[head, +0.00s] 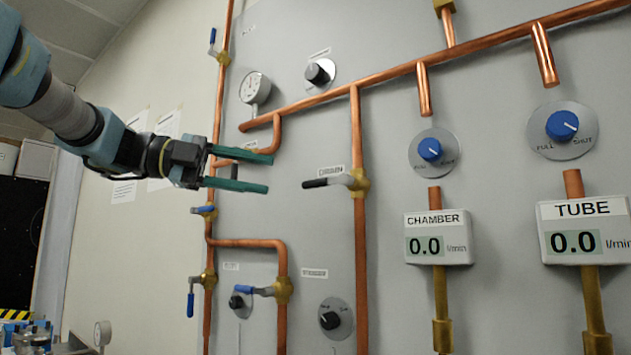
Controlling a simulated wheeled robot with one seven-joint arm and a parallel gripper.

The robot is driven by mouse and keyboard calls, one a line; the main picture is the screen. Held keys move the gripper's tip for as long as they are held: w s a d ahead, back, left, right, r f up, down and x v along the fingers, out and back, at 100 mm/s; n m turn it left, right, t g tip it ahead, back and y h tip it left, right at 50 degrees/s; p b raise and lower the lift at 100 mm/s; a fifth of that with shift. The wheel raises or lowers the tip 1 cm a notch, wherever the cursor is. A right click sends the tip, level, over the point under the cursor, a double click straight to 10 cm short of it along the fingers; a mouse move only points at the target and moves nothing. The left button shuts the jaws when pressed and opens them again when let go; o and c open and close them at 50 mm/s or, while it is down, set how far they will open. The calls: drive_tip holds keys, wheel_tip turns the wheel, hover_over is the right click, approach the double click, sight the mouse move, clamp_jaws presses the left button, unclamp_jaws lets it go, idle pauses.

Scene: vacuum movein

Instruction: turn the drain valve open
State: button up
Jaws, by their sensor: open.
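The drain valve (359,182) is a brass body on a vertical copper pipe, under a label reading DRAIN (331,171). Its lever (322,183) has a black grip and points left, roughly horizontal, across the pipe. My gripper (268,173) is open and empty, with two teal fingers pointing right. The fingertips are left of the lever's black end in the picture, with a gap between them. The lever's height falls near the lower finger. How far the fingers stand from the panel is hard to tell.
Copper pipes run behind my gripper at left, with blue-handled valves (204,210) and (262,291). A round gauge (254,88) and black knobs (320,73) and (335,319) are near. Blue knobs (430,150) and flow displays (438,238) are at right. Open panel surrounds the lever.

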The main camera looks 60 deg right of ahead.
sight(311, 182)
drive_tip(key=p+x, duration=0.2)
drive_tip(key=x, duration=0.8)
drive_tip(key=shift+s+d+p, duration=0.1)
drive_tip(key=shift+d+p, duration=0.05)
drive_tip(key=shift+p, duration=0.25)
clamp_jaws()
idle(0.9)
